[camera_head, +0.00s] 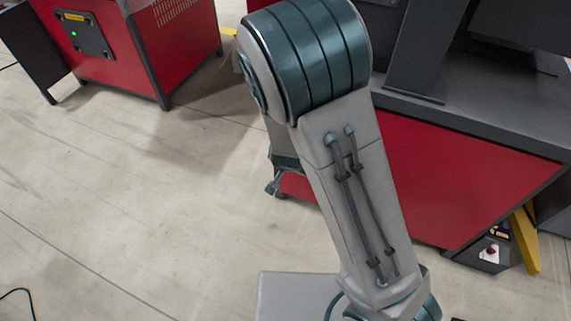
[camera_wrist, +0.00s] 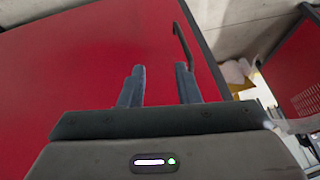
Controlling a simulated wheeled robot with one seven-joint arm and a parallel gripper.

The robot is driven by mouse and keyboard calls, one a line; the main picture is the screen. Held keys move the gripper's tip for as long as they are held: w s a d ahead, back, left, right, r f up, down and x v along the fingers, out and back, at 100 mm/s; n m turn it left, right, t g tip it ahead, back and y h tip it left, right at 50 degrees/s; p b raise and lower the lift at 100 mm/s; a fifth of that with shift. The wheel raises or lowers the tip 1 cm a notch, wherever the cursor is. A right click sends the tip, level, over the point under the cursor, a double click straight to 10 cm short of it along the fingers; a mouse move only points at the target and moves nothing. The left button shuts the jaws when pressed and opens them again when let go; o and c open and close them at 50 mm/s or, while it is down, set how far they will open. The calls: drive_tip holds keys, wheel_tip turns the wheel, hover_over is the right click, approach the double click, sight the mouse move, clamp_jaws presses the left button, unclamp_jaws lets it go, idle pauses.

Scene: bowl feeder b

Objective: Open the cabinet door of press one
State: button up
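A red cabinet door (camera_wrist: 90,60) fills much of the wrist view. Its dark bar handle (camera_wrist: 183,45) stands upright near the door's right edge. My gripper (camera_wrist: 160,68) faces the door with its two dark fingers apart and nothing seen between them. The handle is just beyond and slightly right of the right fingertip; whether they touch I cannot tell. The door looks closed. In the head view, a red cabinet base (camera_head: 460,180) under a grey top is at right, partly behind my arm. My gripper is mostly hidden there behind the arm.
Another red machine (camera_head: 150,45) with a dark panel and green light stands at the upper left. A small box with a red button (camera_head: 490,254) and a yellow post (camera_head: 526,240) are at the right. Pale floor (camera_head: 130,200) is clear at left.

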drive_tip(key=w+a+f+n+t+h+b, duration=0.1)
drive_tip(key=a+f+n+t+b, duration=0.1)
drive_tip(key=f+t+b, duration=0.6)
drive_tip(key=w+a+f+n+t+h+b, duration=0.1)
drive_tip(key=w+a+f+t+b, duration=0.2)
drive_tip(key=f+b, duration=0.45)
drive_tip(key=shift+t, duration=0.4)
drive_tip(key=w, duration=0.4)
drive_tip(key=w+d+f+b, duration=0.1)
drive_tip(key=w, duration=0.3)
drive_tip(key=w+d+b, duration=0.1)
drive_tip(key=w, duration=0.3)
drive_tip(key=shift+w+d+f, duration=0.2)
drive_tip(key=shift+d+f, duration=0.05)
drive_tip(key=shift+f, duration=0.1)
drive_tip(key=shift+s, duration=0.1)
clamp_jaws()
